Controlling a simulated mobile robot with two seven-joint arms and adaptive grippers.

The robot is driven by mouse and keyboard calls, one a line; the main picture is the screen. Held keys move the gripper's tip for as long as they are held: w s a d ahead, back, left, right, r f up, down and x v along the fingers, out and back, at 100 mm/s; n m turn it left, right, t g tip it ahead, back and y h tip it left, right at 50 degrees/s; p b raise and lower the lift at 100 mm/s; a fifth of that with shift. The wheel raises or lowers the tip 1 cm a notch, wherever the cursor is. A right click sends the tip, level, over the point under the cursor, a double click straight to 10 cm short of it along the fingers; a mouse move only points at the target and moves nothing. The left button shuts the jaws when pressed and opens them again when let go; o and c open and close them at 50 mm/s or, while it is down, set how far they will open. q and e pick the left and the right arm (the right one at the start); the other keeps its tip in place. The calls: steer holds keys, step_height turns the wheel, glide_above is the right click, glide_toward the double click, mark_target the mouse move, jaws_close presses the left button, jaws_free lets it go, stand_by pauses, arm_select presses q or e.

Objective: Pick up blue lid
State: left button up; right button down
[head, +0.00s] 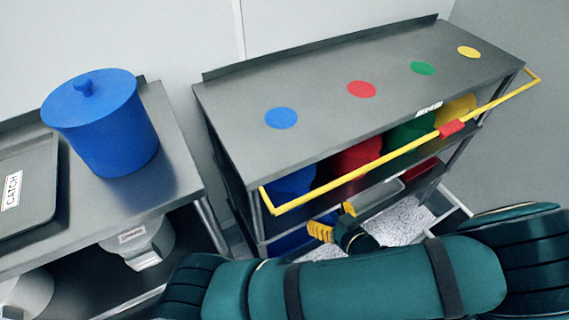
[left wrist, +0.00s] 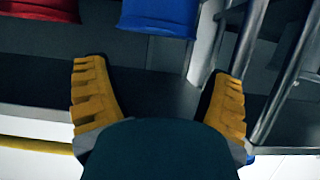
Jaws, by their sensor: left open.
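The blue lid (head: 105,88), with a small knob on top, sits on a blue bucket (head: 120,140) on the left steel table. My left gripper (head: 335,220) is well to the right of the lid, low in front of the right table. Its yellow fingers are spread and empty. In the left wrist view my left gripper (left wrist: 157,75) is open, with nothing between its fingers. The blue lid does not show clearly in that view. My right gripper is not in view.
A grey tray (head: 45,200) with a label lies left of the bucket. A yellow rail (head: 360,172) runs along the front of the right table (head: 310,85), which has coloured dots on top. Blue, red, green and yellow containers stand beneath it.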

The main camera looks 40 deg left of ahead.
arm_select(q)
glide_toward(303, 192)
steer(key=x, duration=0.3)
steer(key=shift+w+a+f, duration=0.15)
steer(key=shift+a+f, duration=0.05)
steer(key=shift+a, duration=0.05)
steer(key=shift+x, duration=2.8)
steer(key=shift+r, duration=0.15)
steer(key=c, duration=1.3)
